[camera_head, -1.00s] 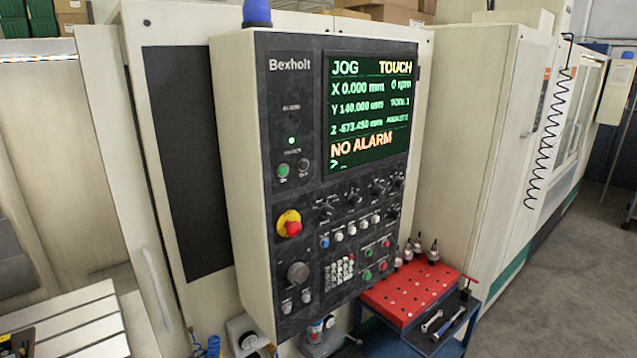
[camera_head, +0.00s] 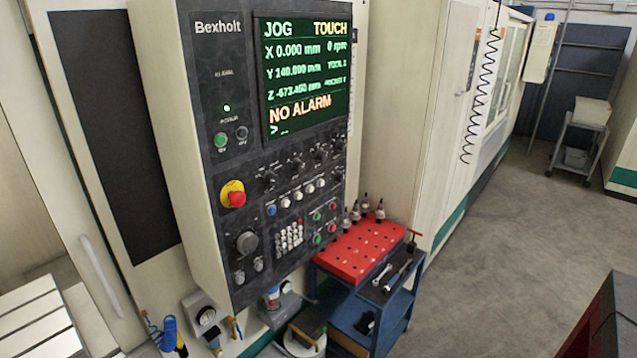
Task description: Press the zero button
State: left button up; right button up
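The control panel (camera_head: 265,150) of the Bexholt machine faces me at a slant in the head view. Its screen (camera_head: 303,75) reads JOG, TOUCH, X 0.000 mm, Y about 140 mm, Z about -673 mm and NO ALARM. Below the screen are a row of dark knobs (camera_head: 296,164), a row of small round buttons with a blue one (camera_head: 271,210) at its left end, and a white keypad (camera_head: 289,237). Green and red buttons (camera_head: 318,239) sit right of the keypad. The labels are too small to tell which button is zero. Neither gripper is in view.
A red emergency stop (camera_head: 236,198) on yellow is at the panel's left. A blue cart with a red top (camera_head: 352,252), tool holders and wrenches stands beside the panel. Open floor (camera_head: 500,230) lies to the right.

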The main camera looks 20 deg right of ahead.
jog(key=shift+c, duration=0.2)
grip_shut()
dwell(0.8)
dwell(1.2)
